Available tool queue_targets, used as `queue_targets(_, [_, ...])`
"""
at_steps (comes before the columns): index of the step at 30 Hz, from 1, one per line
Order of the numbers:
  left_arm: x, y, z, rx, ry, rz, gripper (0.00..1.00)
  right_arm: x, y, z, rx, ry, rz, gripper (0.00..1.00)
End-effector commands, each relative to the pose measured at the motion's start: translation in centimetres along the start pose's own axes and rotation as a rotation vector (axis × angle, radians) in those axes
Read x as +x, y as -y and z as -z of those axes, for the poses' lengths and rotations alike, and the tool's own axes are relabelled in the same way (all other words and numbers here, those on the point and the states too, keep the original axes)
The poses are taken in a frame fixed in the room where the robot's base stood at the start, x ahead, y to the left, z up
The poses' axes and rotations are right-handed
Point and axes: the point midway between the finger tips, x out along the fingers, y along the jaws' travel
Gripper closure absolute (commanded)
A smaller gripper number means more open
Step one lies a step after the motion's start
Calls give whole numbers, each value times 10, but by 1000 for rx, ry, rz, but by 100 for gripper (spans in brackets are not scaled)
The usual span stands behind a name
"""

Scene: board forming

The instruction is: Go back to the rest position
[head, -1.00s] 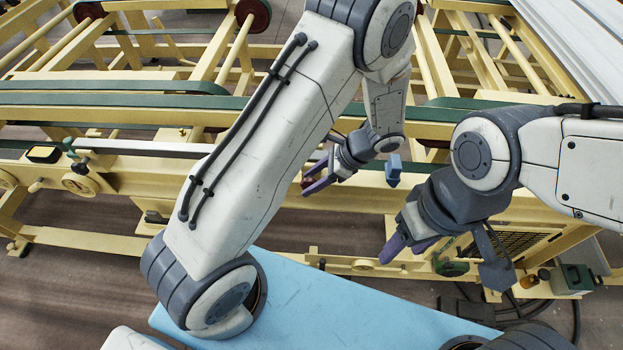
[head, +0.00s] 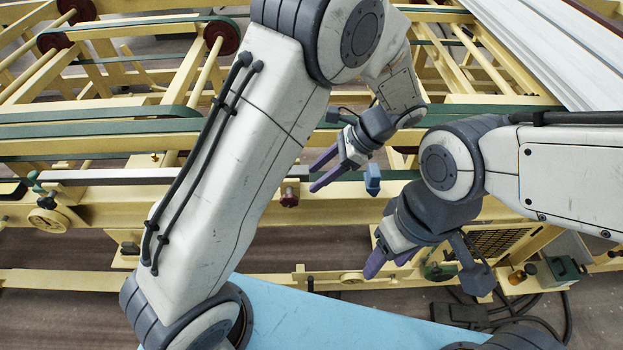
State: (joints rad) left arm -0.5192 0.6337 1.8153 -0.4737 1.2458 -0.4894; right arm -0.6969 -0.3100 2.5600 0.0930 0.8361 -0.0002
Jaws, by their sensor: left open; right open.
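My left arm reaches up from the bottom left across the picture and folds back at the top. My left gripper (head: 314,176) has its purple fingers apart and empty, pointing left, in front of the yellow machine frame's rail. My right gripper (head: 388,264) hangs lower and to the right, its purple fingers pointing down and left, with nothing between them. Both grippers look clear of the machine, though the exact gap to it cannot be told.
A yellow conveyor frame (head: 110,215) with green belts (head: 90,130) spans the view. A dark red knob (head: 290,192) sits left of my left gripper. White ribbed panels (head: 555,50) lie at upper right. Cables and a green box (head: 566,268) are at lower right. Brown floor shows below.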

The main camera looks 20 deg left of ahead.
Motion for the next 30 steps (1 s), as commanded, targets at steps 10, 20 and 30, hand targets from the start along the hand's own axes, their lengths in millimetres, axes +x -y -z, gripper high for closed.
queue_targets(10, [0,0,0,0,0,0,45,0,0,0,0,0,0,45])
queue_targets(20, [-25,-35,-10,-99,-128,-9,45,0,0,0,0,0,0,45])
queue_targets(30, [-62,-158,-41,-449,-544,-151,45,0,0,0,0,0,0,45])
